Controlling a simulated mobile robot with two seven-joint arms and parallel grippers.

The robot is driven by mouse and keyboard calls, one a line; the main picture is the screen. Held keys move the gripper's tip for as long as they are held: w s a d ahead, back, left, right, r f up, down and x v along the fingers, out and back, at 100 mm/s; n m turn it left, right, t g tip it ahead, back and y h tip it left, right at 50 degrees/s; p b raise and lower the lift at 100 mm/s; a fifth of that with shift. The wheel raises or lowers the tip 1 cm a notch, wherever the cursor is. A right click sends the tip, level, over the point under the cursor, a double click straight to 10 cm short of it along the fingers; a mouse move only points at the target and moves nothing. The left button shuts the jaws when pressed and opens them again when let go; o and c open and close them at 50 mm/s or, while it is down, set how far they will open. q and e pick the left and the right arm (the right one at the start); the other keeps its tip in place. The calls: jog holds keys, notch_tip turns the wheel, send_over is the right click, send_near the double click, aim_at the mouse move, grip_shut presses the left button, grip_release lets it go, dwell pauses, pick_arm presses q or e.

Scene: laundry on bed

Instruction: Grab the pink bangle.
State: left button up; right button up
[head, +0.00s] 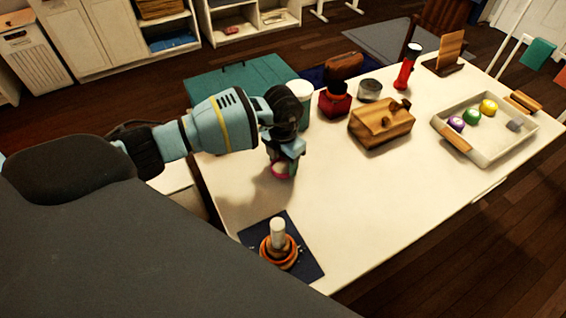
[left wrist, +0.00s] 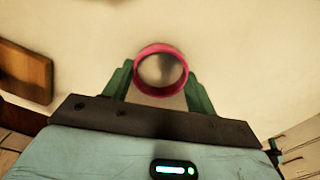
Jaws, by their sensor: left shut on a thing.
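The pink bangle (left wrist: 161,71) is a small ring, held between the two green fingers of my left gripper (left wrist: 158,88) in the left wrist view. In the head view the bangle (head: 279,175) shows as a pink rim just under my left gripper (head: 283,160), over the left part of the white table. My left gripper is shut on the bangle. I cannot tell whether the bangle still touches the table. My right gripper is not in view.
A dark blue mat (head: 308,257) with a white peg (head: 277,232) and stacked orange rings (head: 279,255) lies at the table's near corner. A wooden box (head: 380,125), a red flashlight (head: 406,72) and a white tray (head: 484,158) stand farther right. The table's middle (head: 345,190) is clear.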

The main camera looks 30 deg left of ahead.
pick_arm(q)
jog(key=shift+r, duration=0.5)
notch_tip(320, 180, up, 2)
jog(key=shift+r, duration=0.15)
jog(key=s+d, duration=0.1)
jog(key=d, duration=0.4)
jog(key=s+d+r, duration=0.1)
jog(key=d, duration=0.4)
jog(key=s+d+b, duration=0.1)
jog(key=s+d, duration=0.1)
jog(key=d, duration=0.3)
jog(key=shift+d+r, duration=0.3)
